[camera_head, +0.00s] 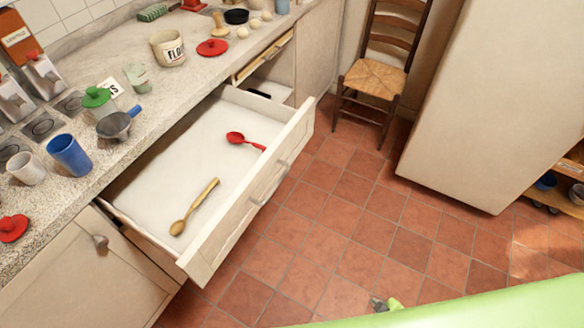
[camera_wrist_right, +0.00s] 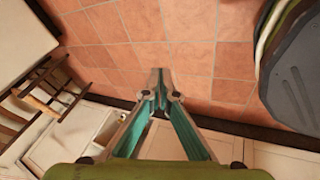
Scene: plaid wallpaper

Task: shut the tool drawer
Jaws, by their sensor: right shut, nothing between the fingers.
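The large white drawer (camera_head: 236,210) is pulled far out of the counter front in the head view. A red spoon (camera_head: 240,138) and a wooden spoon (camera_head: 196,206) lie on its white bottom. Its front panel carries a metal handle (camera_head: 268,184). My right gripper (camera_head: 380,304) is low at the bottom of the head view, over the tiled floor and well apart from the drawer. In the right wrist view its fingers (camera_wrist_right: 160,85) meet at the tips, empty, with tiles behind. My left gripper is out of view.
A second, narrower drawer (camera_head: 264,62) stands partly open farther back. A wooden chair (camera_head: 376,76) stands beyond it, and a large pale cabinet or fridge (camera_head: 480,110) at the right. The counter holds a flour pot (camera_head: 168,48) and blue cup (camera_head: 69,155). The tiled floor (camera_head: 350,210) between is clear.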

